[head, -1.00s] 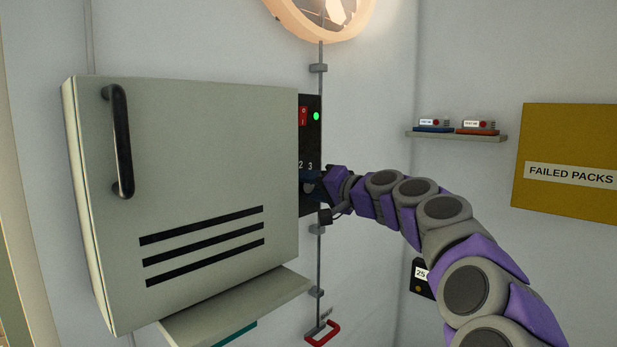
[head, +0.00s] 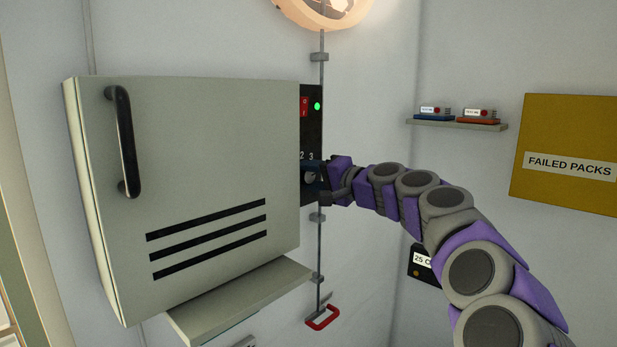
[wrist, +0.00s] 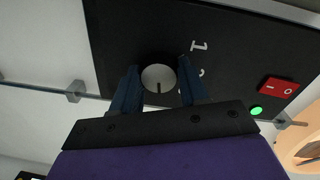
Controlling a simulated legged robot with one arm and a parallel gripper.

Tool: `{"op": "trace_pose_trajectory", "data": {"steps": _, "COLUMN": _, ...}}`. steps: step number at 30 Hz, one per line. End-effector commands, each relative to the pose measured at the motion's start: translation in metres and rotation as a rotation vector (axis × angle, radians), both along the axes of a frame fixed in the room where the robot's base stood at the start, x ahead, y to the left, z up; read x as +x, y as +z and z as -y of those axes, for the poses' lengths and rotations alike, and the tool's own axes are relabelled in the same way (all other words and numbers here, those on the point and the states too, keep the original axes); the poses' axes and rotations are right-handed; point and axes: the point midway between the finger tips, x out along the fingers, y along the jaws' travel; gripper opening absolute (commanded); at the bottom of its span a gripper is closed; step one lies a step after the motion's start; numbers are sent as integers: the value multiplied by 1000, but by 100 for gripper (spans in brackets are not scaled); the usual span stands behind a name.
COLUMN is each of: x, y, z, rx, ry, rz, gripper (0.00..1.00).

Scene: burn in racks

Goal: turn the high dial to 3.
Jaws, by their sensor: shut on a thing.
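The dial (wrist: 158,78) is a round grey knob with a dark line on its face, set on a black panel (wrist: 225,45). In the wrist view the line points down the picture, towards my gripper's palm. My gripper (wrist: 158,80) has its two blue fingers on either side of the dial and is shut on it. A white 1 shows clearly beside it; the other numerals there are partly hidden by a finger. In the head view, 2 and 3 show above the dial (head: 311,178), with my gripper (head: 314,173) at it, partly hiding it.
A grey cabinet door (head: 190,170) with a black handle stands close left of the panel, over a grey ledge (head: 240,300). A red switch (wrist: 279,87) and green light (wrist: 256,110) share the panel. A thin rod with a red handle (head: 322,318) runs down the wall.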

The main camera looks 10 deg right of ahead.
Motion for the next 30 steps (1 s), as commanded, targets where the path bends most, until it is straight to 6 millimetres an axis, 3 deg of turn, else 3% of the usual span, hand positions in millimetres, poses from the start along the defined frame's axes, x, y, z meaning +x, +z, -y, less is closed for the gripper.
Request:
{"op": "trace_pose_trajectory", "data": {"steps": 9, "x": 1, "y": -2, "z": -1, "rx": -2, "ry": -1, "rz": -2, "gripper": 69}}
{"op": "trace_pose_trajectory", "data": {"steps": 20, "x": -6, "y": -1, "z": 0, "rx": -3, "ry": -1, "rz": -1, "gripper": 69}}
{"op": "trace_pose_trajectory", "data": {"steps": 30, "x": -58, "y": 2, "z": 42, "rx": 0, "ry": -3, "rz": 1, "gripper": 69}}
